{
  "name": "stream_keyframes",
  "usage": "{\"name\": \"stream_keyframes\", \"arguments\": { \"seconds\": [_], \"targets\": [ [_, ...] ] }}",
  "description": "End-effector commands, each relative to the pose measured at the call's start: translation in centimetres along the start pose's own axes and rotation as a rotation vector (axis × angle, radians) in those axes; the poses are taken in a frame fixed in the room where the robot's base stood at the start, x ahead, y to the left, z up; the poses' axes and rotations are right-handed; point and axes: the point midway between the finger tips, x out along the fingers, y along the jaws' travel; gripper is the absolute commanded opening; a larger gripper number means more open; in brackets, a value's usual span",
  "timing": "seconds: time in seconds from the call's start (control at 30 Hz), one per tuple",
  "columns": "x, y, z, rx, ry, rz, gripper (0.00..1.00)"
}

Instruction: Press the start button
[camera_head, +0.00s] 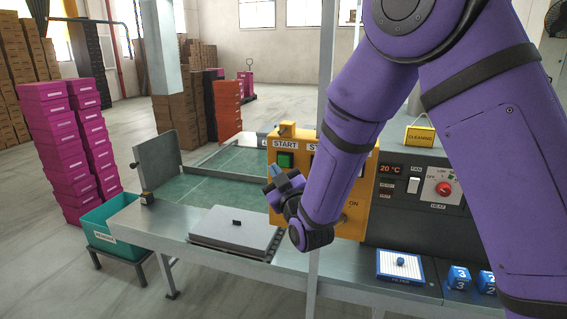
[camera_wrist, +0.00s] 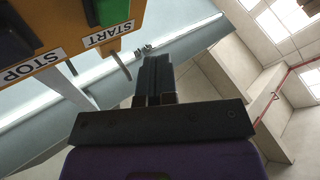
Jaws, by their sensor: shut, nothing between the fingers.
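The orange control box (camera_head: 350,215) stands on the line, and its edge also shows in the wrist view (camera_wrist: 62,20). The green start button (camera_head: 285,160) is on its upper left, above the box's middle and under the label START. In the wrist view the green button (camera_wrist: 112,10) is at the top, left of my fingers. A STOP label and part of a dark stop button (camera_wrist: 22,28) lie further left there; my arm covers that side in the head view. My gripper (camera_wrist: 157,62) is shut and empty, apart from the green button. In the head view it is just below the button.
A grey hinged plate (camera_head: 235,228) lies on the metal bench left of the box. A dark panel with a red knob (camera_head: 443,188) and a white filter tray (camera_head: 400,283) are to the right. A teal bin (camera_head: 112,238) stands at the left. A thin post stands before the box.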

Motion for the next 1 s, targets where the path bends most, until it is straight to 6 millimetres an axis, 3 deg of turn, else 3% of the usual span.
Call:
{"name": "stream_keyframes", "arguments": {
  "seconds": [0.4,1.0],
  "targets": [
    [2.4,1.7,1.8,0.0,-0.001,-0.001,0.0],
    [2.5,1.8,1.9,0.0,-0.001,-0.002,0.0]
  ]
}}
